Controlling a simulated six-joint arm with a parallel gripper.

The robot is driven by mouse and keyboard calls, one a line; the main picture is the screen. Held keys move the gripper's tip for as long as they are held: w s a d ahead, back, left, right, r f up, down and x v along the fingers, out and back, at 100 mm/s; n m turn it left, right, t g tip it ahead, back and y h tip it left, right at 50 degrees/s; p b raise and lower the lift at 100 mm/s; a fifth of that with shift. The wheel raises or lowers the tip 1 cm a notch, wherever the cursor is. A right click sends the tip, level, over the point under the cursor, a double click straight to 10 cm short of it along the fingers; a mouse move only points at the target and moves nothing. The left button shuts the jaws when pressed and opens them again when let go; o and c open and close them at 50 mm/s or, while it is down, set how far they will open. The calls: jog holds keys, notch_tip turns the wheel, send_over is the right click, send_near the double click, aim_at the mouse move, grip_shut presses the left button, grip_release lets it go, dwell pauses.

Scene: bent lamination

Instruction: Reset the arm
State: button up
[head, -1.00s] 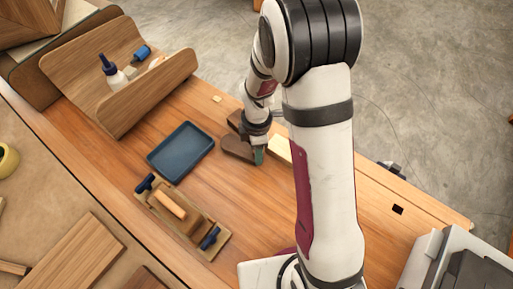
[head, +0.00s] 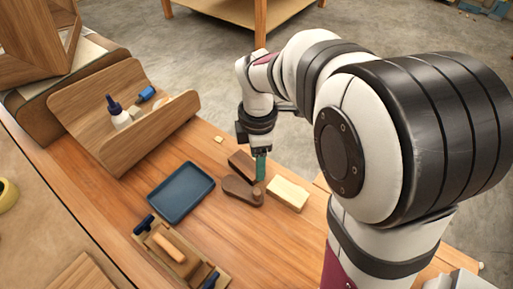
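My gripper (head: 260,180) points down at the workbench (head: 150,240), its teal fingertips just above or beside a dark brown rounded wooden piece (head: 238,189). I cannot tell whether the fingers touch it, nor whether they are open or shut. A second dark brown block (head: 241,164) lies just behind, and a pale wooden block (head: 288,193) lies to the right. My arm fills the right side of the view and hides the bench there.
A blue tray (head: 181,191) lies left of the blocks. In front of it is a clamped wooden jig (head: 168,252). A curved wooden holder (head: 95,128) with a glue bottle (head: 118,112) and a blue roller (head: 147,94) stands at the back left. A small pale chip (head: 218,139) lies on the bench.

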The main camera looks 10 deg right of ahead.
jog(key=shift+r, duration=0.45)
jog(key=s+r+m+y, duration=0.1)
jog(key=s+r+m, duration=0.2)
jog(key=s+m, duration=1.8)
jog(key=m, duration=0.2)
jog(key=shift+d+m+y, duration=0.25)
jog(key=shift+m+y, duration=0.15)
